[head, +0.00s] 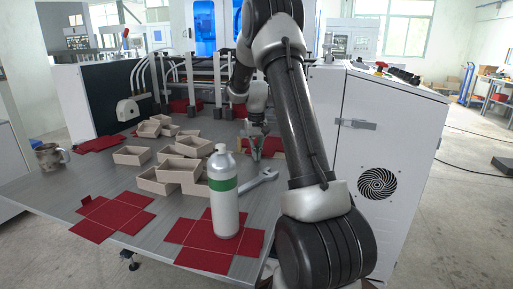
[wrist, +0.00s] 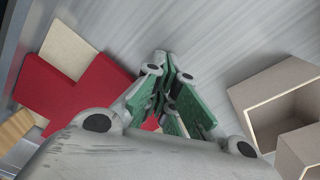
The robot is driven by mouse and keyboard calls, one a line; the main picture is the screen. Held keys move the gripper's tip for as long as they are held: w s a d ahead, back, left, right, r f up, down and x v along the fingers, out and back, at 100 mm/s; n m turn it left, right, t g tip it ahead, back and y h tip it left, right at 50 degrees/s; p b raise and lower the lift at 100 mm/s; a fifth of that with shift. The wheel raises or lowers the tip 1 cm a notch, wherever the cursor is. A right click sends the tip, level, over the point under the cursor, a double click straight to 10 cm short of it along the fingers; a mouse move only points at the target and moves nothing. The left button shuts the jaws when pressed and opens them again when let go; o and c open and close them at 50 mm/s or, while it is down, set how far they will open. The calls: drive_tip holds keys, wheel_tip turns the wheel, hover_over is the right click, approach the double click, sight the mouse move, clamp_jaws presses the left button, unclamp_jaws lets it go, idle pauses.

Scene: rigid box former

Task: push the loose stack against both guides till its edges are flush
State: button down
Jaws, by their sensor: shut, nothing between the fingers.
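The loose stack (head: 275,146) of red card blanks lies on the table at the right, partly hidden behind my arm and gripper. In the wrist view the stack (wrist: 70,95) shows as a red cross-like shape at the left, with a beige panel sticking out at its upper side. A light wooden strip (wrist: 14,127) beside it may be a guide; I cannot make out both guides clearly. My gripper (head: 255,154), with green finger pads, points down at the table and is shut and empty. In the wrist view its fingertips (wrist: 166,75) are apart from the stack's visible red part.
Several beige open boxes (head: 185,170) stand left of my gripper. A white bottle with a green band (head: 224,195) stands on red blanks (head: 190,235) in front. A wrench (head: 258,182) lies nearby. A white cabinet (head: 385,150) borders the table at the right.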

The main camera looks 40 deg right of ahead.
drive_tip(key=shift+r, duration=0.1)
wheel_tip(320, 180, up, 9)
drive_tip(key=shift+s+a, duration=0.4)
drive_tip(key=shift+a, duration=0.05)
idle(0.5)
idle(0.4)
drive_tip(key=s+f, duration=0.2)
drive_tip(key=shift+s+a+f+g, duration=0.3)
drive_tip(key=shift+a, duration=0.1)
drive_tip(key=s, duration=0.1)
drive_tip(key=s+a, duration=0.1)
drive_tip(key=s, duration=0.1)
drive_tip(key=shift+a+r+n, duration=0.1)
drive_tip(key=shift+n, duration=0.2)
drive_tip(key=s+a+r+n+t, duration=0.1)
drive_tip(key=s+a+r, duration=0.2)
drive_tip(key=s, duration=0.5)
drive_tip(key=s+a+r+n+t, duration=0.1)
drive_tip(key=s+a+r, duration=0.3)
drive_tip(key=s, duration=0.5)
drive_tip(key=s+a+r+n+t, duration=0.1)
drive_tip(key=s+a+r+t, duration=0.2)
drive_tip(key=s+a, duration=0.3)
drive_tip(key=shift+s+a+r+n, duration=0.2)
drive_tip(key=shift+s+a+n, duration=0.2)
drive_tip(key=shift+s, duration=1.2)
